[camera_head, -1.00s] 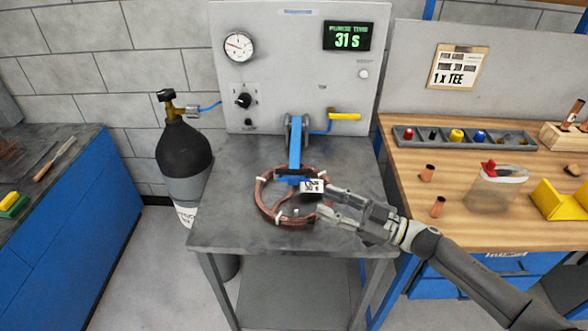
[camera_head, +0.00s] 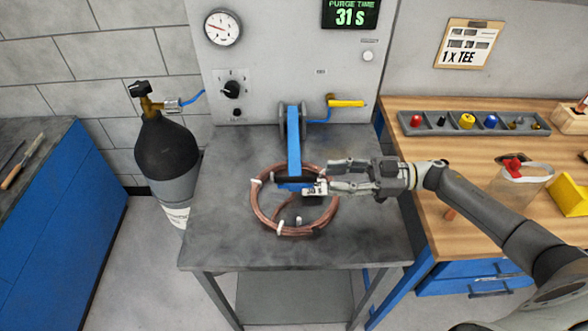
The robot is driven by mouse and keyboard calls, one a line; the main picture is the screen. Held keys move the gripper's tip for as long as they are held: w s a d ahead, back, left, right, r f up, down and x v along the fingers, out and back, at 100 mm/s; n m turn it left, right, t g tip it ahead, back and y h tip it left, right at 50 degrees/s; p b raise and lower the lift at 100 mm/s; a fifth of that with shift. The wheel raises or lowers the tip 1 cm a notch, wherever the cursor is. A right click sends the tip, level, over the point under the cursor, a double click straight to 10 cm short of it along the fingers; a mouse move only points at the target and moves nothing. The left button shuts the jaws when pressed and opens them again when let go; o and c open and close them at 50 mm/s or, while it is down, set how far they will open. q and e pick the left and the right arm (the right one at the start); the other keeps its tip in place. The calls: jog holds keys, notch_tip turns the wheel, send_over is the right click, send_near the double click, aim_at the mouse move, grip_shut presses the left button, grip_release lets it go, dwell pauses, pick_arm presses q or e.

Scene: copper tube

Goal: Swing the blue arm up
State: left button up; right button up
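The blue arm (camera_head: 294,142) runs from its pivot on the grey panel down toward me. Its lower end, with a dark crossbar, lies over the far part of the copper tube coil (camera_head: 262,212) on the metal bench. A white tag sits by the arm's lower end, partly hidden by a finger. My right gripper (camera_head: 318,176) comes in from the right, just right of the arm's lower end. Its two fingers are apart, one farther back and one nearer me by the tag. I cannot tell whether they touch the arm. My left gripper is not in view.
A black and grey gas cylinder (camera_head: 166,150) stands left of the bench (camera_head: 225,245). The panel (camera_head: 262,60) carries a gauge, a knob, a yellow-handled valve (camera_head: 346,103) and a display reading 31 S. A wooden workbench (camera_head: 400,105) with a parts tray is at right.

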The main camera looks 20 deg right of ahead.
aim_at(297, 177)
jog(key=x, duration=0.1)
jog(key=p+x, duration=0.1)
jog(key=x, duration=0.3)
jog(key=shift+s+a+r+p, duration=0.15)
jog(key=shift+s+r+p, duration=0.15)
jog(key=shift+r+p, duration=0.1)
jog(key=x, duration=0.2)
jog(key=shift+w+a+f+p, duration=0.2)
jog(key=shift+w+a+p, duration=0.1)
jog(key=shift+p, duration=0.1)
jog(key=shift+x, duration=0.8)
jog(key=shift+f, duration=0.15)
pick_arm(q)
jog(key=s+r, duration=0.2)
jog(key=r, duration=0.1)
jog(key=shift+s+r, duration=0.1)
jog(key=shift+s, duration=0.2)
pick_arm(e)
grip_shut()
